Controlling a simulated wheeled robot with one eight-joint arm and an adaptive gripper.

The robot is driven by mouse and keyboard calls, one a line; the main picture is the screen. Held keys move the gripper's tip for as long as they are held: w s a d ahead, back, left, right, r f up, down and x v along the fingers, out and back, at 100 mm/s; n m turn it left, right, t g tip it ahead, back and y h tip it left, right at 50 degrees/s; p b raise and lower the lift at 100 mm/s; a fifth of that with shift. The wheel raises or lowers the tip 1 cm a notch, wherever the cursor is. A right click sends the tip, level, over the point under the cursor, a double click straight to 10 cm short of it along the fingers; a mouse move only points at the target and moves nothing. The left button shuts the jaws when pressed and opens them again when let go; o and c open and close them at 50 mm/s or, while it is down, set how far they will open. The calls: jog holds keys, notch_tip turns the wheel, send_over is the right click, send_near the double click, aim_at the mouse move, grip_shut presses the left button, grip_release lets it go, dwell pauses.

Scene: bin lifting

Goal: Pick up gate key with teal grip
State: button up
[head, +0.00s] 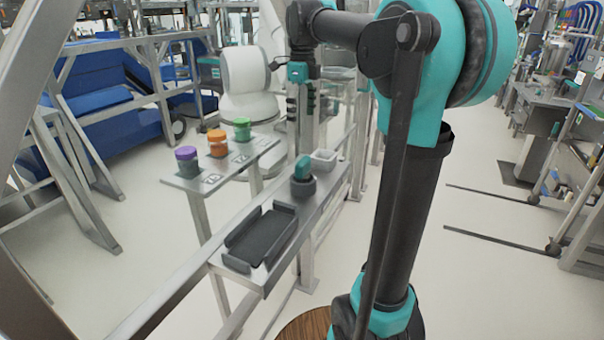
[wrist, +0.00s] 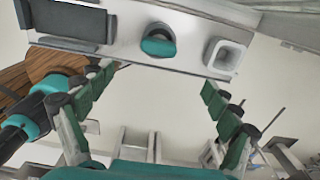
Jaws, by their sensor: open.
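The gate key with its teal grip (head: 303,167) stands in a dark round base on a narrow metal shelf. In the wrist view the teal grip (wrist: 159,48) shows at the top, left of a white square cup. My gripper (wrist: 160,82) is open and empty, its green-padded fingers wide apart. The key lies beyond the fingertips in that view, between their left and right positions, and they do not appear to touch it. In the head view my gripper (head: 300,100) hangs above and behind the key. The part of the key inside the base is hidden.
The white cup (head: 325,158) stands right behind the key. A dark open tray (head: 262,238) lies at the shelf's near end. A side shelf (head: 228,163) holds purple-, orange- and green-lidded jars. Metal rails and posts stand near the shelf.

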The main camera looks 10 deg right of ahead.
send_near(303, 159)
notch_tip(303, 159, down, 5)
jog(key=shift+a+f, duration=0.1)
jog(key=shift+f, duration=0.1)
jog(key=shift+s+f, duration=0.15)
jog(key=shift+f, duration=2.85)
jog(key=c, duration=1.4)
jog(key=shift+r, duration=0.1)
jog(key=shift+c, duration=0.2)
